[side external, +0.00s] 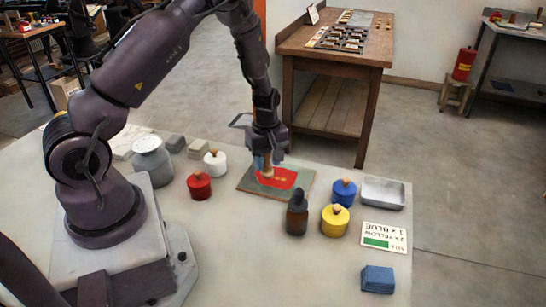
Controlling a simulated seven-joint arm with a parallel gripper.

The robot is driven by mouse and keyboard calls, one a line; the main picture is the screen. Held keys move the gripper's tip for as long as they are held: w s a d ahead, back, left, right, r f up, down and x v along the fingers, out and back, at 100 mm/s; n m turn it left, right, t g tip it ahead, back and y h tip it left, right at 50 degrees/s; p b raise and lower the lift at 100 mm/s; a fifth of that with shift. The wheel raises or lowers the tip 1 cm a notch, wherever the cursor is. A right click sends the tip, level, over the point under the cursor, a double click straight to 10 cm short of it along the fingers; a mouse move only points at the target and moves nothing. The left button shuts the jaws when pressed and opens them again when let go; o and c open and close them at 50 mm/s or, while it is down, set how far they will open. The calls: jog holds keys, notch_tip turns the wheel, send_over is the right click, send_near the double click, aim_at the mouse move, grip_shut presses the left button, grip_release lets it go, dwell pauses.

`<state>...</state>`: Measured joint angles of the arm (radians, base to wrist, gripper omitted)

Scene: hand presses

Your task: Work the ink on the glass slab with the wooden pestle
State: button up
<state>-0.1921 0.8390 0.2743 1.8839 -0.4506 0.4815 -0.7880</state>
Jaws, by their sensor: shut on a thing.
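The glass slab (249,186) lies flat on the pale table and looks dark with a lighter edge. A patch of red ink (285,180) covers much of its middle. My gripper (264,160) points down over the slab's far left part. It is shut on the wooden pestle (268,173), which stands about upright, its lower end at the red ink. I cannot tell whether the pestle touches the glass. The fingers and the upper part of the pestle are partly hidden by my wrist.
Near the slab stand red (199,187), white (215,163), blue (343,192) and yellow (335,221) pots and a dark bottle (297,215). A metal tray (382,193), a printed card (384,237) and a blue block (378,279) lie to the right. The table's front middle is clear.

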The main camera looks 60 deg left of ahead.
jog(key=w+d, duration=0.4)
jog(key=shift+d, duration=0.25)
jog(key=shift+s, duration=0.55)
jog(key=shift+s+a, duration=1.9)
jog(key=shift+w+d, duration=2.2)
jog(key=shift+w+a, duration=0.35)
jog(key=shift+a, duration=0.25)
jog(key=shift+s+a, duration=1.9)
jog(key=shift+s, duration=0.05)
jog(key=shift+s+a, duration=0.15)
jog(key=shift+a, duration=0.1)
jog(key=shift+w+a, duration=0.3)
jog(key=shift+w, duration=0.1)
jog(key=shift+w+d, duration=2.1)
notch_tip(320, 180, up, 2)
jog(key=shift+w+r, duration=0.15)
jog(key=shift+r, duration=2.95)
